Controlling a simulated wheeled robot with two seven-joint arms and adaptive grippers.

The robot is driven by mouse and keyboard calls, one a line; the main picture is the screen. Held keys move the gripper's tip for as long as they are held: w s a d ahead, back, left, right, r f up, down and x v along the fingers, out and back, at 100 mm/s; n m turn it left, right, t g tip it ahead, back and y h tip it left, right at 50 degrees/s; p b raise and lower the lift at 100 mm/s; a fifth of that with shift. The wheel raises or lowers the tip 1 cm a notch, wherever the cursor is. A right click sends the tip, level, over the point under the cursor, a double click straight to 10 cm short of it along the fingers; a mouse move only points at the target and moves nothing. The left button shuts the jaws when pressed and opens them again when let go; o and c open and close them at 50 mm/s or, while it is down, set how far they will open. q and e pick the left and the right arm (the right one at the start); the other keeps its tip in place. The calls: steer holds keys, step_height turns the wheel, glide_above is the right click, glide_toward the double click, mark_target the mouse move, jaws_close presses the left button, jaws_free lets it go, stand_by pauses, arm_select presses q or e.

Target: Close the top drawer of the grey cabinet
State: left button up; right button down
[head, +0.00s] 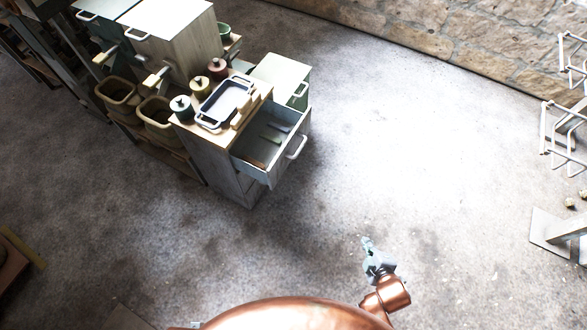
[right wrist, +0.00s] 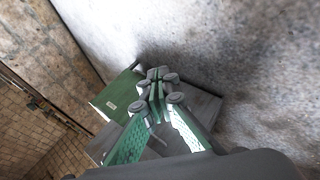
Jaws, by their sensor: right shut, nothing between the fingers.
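The grey cabinet (head: 222,170) stands left of centre in the head view. Its top drawer (head: 262,172) is pulled out to the right, with a white bar handle (head: 297,147) on its front. Some flat items lie inside the drawer. The drawers below look shut. My right gripper (head: 367,243) is shut and empty over the floor, right of and nearer than the drawer, apart from it. In the right wrist view its fingers (right wrist: 157,76) meet in front of a grey surface I cannot identify for certain. My left gripper is not in view.
A tray (head: 226,101) and several small pots stand on the cabinet top. A pale green cabinet (head: 283,75) stands behind it, and bins (head: 157,117) stand to the left. White wire racks (head: 562,130) are at the far right. The floor (head: 420,150) between is clear.

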steer(key=w+a+r+n+t+y, duration=0.35)
steer(key=w+a+r+n, duration=0.2)
steer(key=w+n, duration=0.35)
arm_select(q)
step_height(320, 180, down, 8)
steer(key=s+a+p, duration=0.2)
arm_select(e)
steer(key=n+g+y, duration=0.4)
steer(key=n+y, duration=0.8)
steer(key=n, duration=1.2)
glide_toward(273, 166)
steer(key=b+x, duration=0.2)
steer(key=x, duration=0.3)
steer(key=shift+w+a+f, duration=0.15)
steer(key=shift+a, duration=0.2)
arm_select(q)
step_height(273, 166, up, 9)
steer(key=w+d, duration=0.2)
steer(key=shift+b, duration=0.35)
arm_select(e)
steer(key=shift+w+a, duration=0.3)
steer(key=shift+a, duration=0.2)
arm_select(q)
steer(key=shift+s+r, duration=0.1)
arm_select(e)
steer(key=shift+w, duration=0.1)
